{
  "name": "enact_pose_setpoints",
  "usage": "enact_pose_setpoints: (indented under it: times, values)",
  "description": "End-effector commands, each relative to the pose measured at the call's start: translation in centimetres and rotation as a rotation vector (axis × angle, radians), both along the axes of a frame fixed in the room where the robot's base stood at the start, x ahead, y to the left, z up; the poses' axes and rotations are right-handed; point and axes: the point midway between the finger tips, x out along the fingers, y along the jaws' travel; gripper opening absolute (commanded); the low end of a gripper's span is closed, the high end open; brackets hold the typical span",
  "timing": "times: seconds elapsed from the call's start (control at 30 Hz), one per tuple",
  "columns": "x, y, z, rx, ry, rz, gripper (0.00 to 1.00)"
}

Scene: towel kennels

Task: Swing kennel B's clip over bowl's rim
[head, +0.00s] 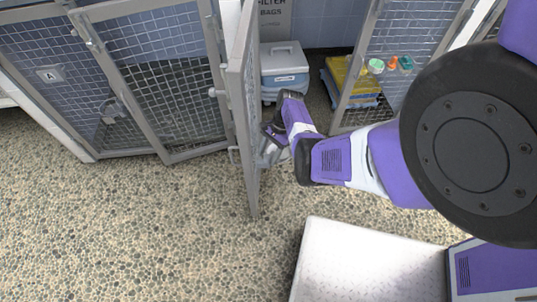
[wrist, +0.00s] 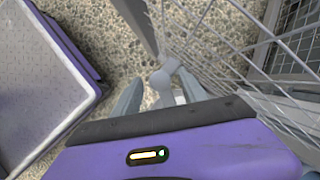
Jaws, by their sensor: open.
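An open mesh kennel door (head: 246,110) stands edge-on at the middle of the head view. A silvery rounded thing (head: 272,153), perhaps the bowl, shows partly behind it, beside my gripper (head: 270,134). In the wrist view my gripper (wrist: 160,95) is open, its two grey fingers apart. A small grey fitting with a knob and lever (wrist: 161,80), which looks like the clip, lies between and just beyond the fingertips. I cannot tell whether the fingers touch it. The bowl's rim is not clear in the wrist view, and no B label is readable.
Kennel A, with its label (head: 49,75), is closed at the left. A blue-and-white cooler (head: 284,68) and a yellow-topped stack (head: 352,78) stand behind the open door. Door mesh (wrist: 225,40) is close on my gripper's right. The pebbled floor (head: 150,230) is clear at front left.

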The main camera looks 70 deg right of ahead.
Motion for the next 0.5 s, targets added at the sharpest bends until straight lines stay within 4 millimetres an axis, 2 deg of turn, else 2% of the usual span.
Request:
enact_pose_setpoints:
  times: [0.3,0.5]
  values:
    - [-0.9,-1.6,4.6,-0.003,-0.002,-0.002,0.50]
    - [-1.4,-2.3,6.6,-0.003,-0.001,-0.001,0.50]
